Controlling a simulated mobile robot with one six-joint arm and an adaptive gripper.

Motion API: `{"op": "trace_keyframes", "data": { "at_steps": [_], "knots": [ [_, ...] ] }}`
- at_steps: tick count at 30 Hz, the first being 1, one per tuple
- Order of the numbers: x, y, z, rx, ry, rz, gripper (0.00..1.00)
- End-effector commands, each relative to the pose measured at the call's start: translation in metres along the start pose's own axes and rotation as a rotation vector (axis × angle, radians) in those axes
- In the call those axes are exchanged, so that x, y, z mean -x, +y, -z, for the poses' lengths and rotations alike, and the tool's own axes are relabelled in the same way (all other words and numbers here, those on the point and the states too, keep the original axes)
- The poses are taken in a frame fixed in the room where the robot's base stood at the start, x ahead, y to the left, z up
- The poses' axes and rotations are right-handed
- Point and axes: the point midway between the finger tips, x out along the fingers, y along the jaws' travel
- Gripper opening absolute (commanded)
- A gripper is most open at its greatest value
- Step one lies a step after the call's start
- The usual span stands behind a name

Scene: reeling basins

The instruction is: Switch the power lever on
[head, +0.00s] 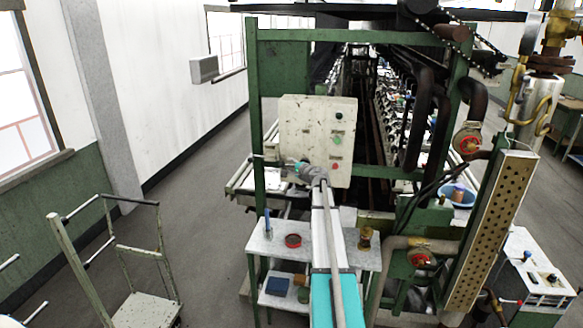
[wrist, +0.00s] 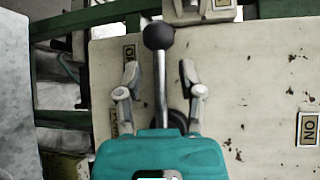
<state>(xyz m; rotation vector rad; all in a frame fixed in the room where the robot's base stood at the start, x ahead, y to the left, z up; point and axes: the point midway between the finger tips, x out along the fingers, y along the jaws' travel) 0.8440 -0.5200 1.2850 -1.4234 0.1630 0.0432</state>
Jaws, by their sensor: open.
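The power lever (wrist: 160,85) shows in the wrist view as a metal rod with a black ball knob (wrist: 158,36) at its end. Its round dark base is partly hidden behind my gripper. My gripper (wrist: 158,72) is open, with one finger on each side of the rod and visible gaps to both. The knob lies just beyond the fingertips in the picture. In the head view my gripper (head: 298,167) is at the lower left front of the pale control box (head: 318,120); the lever is hard to make out there.
Below stands a small table (head: 265,240) with a red dish (head: 293,240). A cart (head: 145,305) stands left; floor between is clear.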

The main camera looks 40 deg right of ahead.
Motion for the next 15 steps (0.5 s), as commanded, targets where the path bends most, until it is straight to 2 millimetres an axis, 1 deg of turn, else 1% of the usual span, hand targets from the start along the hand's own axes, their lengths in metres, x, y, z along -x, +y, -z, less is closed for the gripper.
{"op": "trace_keyframes", "data": {
  "at_steps": [7,8,9,11,15],
  "knots": [
    [-0.0004,0.0,-0.0003,0.0,0.0,0.0,0.5],
    [-0.0004,0.0,-0.0003,0.0,0.0,0.0,0.48],
    [-0.0004,0.0,-0.0004,0.0,0.0,0.0,0.4],
    [-0.0004,0.0,-0.0004,0.0,0.0,0.0,0.29],
    [-0.0003,0.0,-0.0004,0.0,0.0,0.0,0.03]
  ]
}}
